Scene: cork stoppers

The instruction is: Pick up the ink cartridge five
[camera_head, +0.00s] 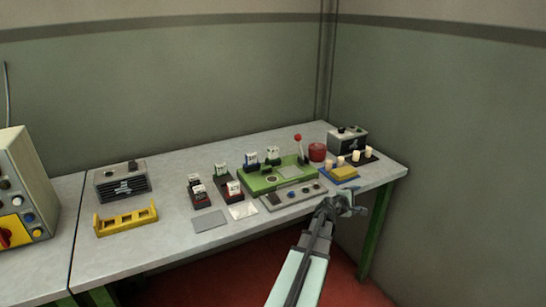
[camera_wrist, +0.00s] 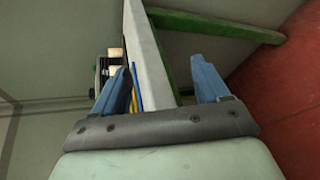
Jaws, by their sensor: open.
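Several small cartridges with white labels stand on the table. Some are in dark holders left of the green machine, such as a red-based cartridge (camera_head: 234,188) and one at the left (camera_head: 198,191). Others stand at the green machine's back edge, such as a dark blue one (camera_head: 251,159) and a green one (camera_head: 272,155). Their labels are too small to read, so I cannot tell which is number five. My gripper (camera_head: 352,204) is open and empty at the table's front right edge. Its fingers (camera_wrist: 160,66) show apart in the wrist view, with no cartridge between them.
A green machine (camera_head: 262,183) with a red-knobbed lever (camera_head: 298,138) stands mid-table. A red round container (camera_head: 317,152), pale stoppers (camera_head: 369,153) and a grey box (camera_head: 348,142) are at right. A yellow rack (camera_head: 126,222) is at left. The grey table (camera_head: 165,235) has free room front left.

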